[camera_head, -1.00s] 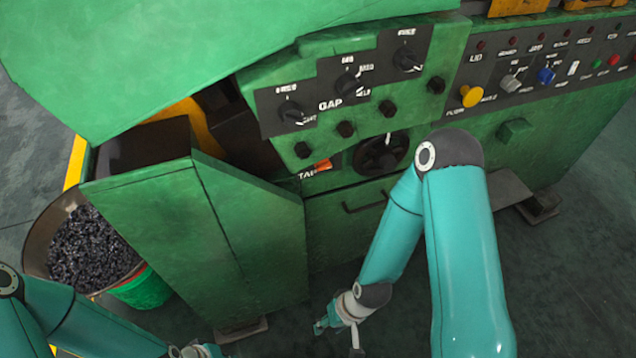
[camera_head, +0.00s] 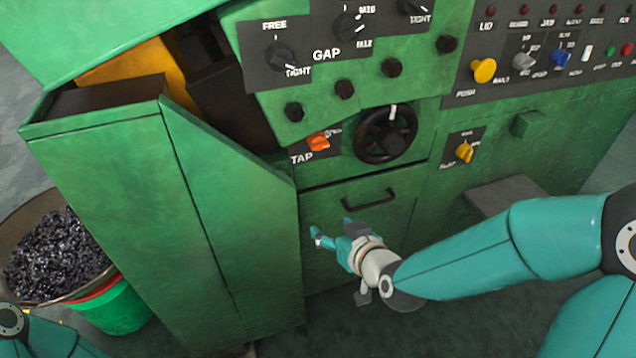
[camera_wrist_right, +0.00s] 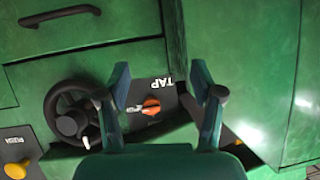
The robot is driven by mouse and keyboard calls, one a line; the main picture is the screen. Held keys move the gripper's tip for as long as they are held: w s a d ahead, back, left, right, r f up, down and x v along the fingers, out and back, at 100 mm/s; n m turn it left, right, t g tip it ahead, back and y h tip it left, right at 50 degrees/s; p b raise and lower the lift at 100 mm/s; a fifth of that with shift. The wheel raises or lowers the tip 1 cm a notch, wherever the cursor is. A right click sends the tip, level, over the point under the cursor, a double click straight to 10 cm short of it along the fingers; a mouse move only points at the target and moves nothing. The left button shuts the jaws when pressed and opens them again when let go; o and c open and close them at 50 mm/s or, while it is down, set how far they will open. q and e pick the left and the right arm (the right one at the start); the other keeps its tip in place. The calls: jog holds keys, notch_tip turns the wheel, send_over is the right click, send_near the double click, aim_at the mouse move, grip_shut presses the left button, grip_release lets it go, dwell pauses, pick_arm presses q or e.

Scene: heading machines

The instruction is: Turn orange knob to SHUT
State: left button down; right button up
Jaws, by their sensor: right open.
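The orange knob (camera_head: 318,142) sits on a dark plate labelled TAP on the green machine, left of a black handwheel (camera_head: 370,146). The small lettering around the knob is too blurred to read. My right gripper (camera_head: 317,237) is open and empty, in front of the drawer front and lower in the picture than the knob. In the right wrist view the orange knob (camera_wrist_right: 151,106) shows between the two spread fingers (camera_wrist_right: 160,85), beyond them and apart from them. My left gripper is out of view; only part of the left arm shows at lower left.
A drawer handle (camera_head: 368,199) sticks out below the handwheel. A yellow knob (camera_head: 464,152) is to the right. A bucket of dark chips (camera_head: 55,255) stands at lower left.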

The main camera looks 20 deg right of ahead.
aim_at(321, 149)
notch_tip(321, 149, up, 9)
jog(key=d+t+h+b, duration=0.1)
jog(key=d+t+b, duration=0.2)
jog(key=t+b, duration=0.25)
pick_arm(q)
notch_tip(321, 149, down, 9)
jog(key=b, duration=0.1)
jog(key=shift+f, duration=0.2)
pick_arm(e)
jog(key=w, duration=1)
jog(key=w+a, duration=0.1)
jog(key=w, duration=0.4)
jog(key=shift+w, duration=0.25)
